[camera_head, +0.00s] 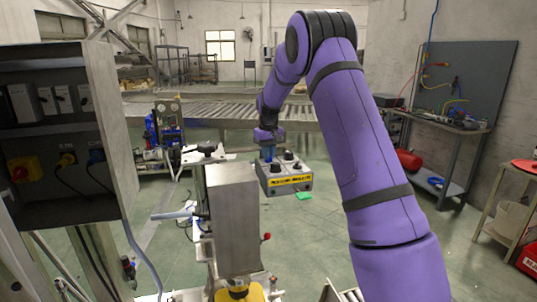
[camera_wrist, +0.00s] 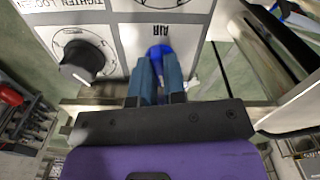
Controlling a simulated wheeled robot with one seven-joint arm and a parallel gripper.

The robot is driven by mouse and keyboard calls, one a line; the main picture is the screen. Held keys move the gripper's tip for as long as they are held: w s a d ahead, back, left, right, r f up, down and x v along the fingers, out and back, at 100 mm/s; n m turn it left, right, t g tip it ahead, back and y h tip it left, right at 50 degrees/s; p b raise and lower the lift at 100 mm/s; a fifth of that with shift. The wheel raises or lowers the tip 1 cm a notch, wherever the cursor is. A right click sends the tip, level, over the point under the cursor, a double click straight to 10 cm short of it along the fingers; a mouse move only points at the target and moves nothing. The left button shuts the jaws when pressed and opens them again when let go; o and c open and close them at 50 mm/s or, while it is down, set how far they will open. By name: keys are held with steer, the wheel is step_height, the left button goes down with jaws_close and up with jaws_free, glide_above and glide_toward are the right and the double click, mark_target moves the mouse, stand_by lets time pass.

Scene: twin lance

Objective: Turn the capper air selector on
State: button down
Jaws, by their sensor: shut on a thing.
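The capper air selector is a blue knob (camera_wrist: 158,52) on a white panel under the upside-down word AIR in the wrist view. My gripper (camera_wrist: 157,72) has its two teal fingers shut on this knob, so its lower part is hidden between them. The pointer's exact direction is hard to tell. In the head view my gripper (camera_head: 269,158) reaches down to the left side of the grey control box (camera_head: 290,187), which has black knobs and a yellow label; the blue knob is not clear there.
A metal post (camera_head: 232,215) stands left of the box in the head view. An electrical cabinet (camera_head: 60,130) is at the far left, and a roller conveyor (camera_head: 215,108) runs behind.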

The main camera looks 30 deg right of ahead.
steer(key=shift+n, duration=1.7)
steer(key=c, duration=1.2)
jaws_free()
step_height(320, 180, up, 11)
steer(key=shift+f, duration=0.1)
